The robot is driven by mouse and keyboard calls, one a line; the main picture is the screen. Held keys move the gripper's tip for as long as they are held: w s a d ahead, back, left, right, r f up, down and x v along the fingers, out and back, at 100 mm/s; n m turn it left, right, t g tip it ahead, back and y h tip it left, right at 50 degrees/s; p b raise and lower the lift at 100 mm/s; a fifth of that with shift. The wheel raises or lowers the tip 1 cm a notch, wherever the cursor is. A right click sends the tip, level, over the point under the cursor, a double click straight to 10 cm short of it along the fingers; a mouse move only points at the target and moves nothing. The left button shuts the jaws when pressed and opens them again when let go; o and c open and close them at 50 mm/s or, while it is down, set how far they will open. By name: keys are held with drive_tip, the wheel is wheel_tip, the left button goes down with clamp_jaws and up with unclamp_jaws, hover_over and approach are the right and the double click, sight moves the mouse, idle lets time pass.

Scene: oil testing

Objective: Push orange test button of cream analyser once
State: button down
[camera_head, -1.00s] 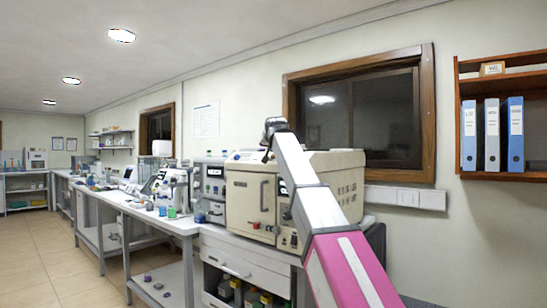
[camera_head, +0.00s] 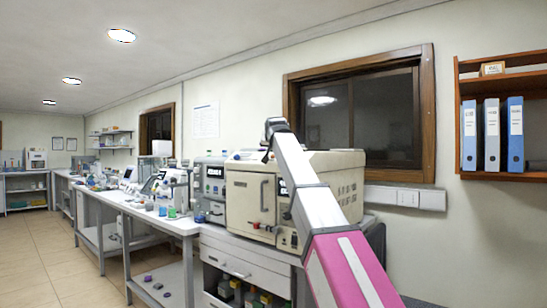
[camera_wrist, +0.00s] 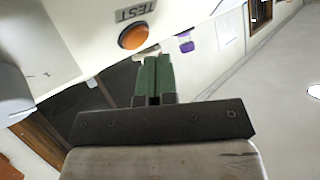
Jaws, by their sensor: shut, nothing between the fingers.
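The cream analyser (camera_head: 250,197) stands on the bench in the head view, a boxy unit with a door and handle; my arm covers part of its right front. In the wrist view its cream panel (camera_wrist: 185,18) shows the round orange test button (camera_wrist: 133,37) beside a TEST label (camera_wrist: 135,10). My gripper (camera_wrist: 152,62) has green fingers, shut and empty. Its tips appear just below and right of the button in the picture, close to the panel; I cannot tell whether they touch it. The fingertips are hidden in the head view.
A grey instrument (camera_head: 212,188) stands left of the analyser. A white bench (camera_head: 150,213) with small bottles runs further left. A wall shelf with binders (camera_head: 494,135) hangs at the right. The tiled floor (camera_head: 60,265) at the left is clear.

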drive_tip(key=shift+w+f, duration=0.1)
drive_tip(key=shift+w+d+f, duration=0.1)
drive_tip(key=shift+d+f, duration=0.05)
drive_tip(key=shift+f, duration=0.1)
drive_tip(key=shift+w+d+f, duration=0.15)
drive_tip(key=shift+w+f, duration=0.05)
drive_tip(key=shift+f, duration=0.1)
idle(0.8)
idle(0.4)
drive_tip(key=shift+s+a+r, duration=0.3)
drive_tip(key=shift+s+r, duration=0.1)
drive_tip(key=shift+r, duration=0.25)
drive_tip(key=shift+r, duration=0.1)
drive_tip(key=r, duration=0.1)
drive_tip(key=s+a+r, duration=0.1)
drive_tip(key=s+r, duration=0.1)
drive_tip(key=r, duration=0.1)
drive_tip(key=shift+s+a, duration=0.1)
drive_tip(key=shift+a, duration=0.25)
idle(0.6)
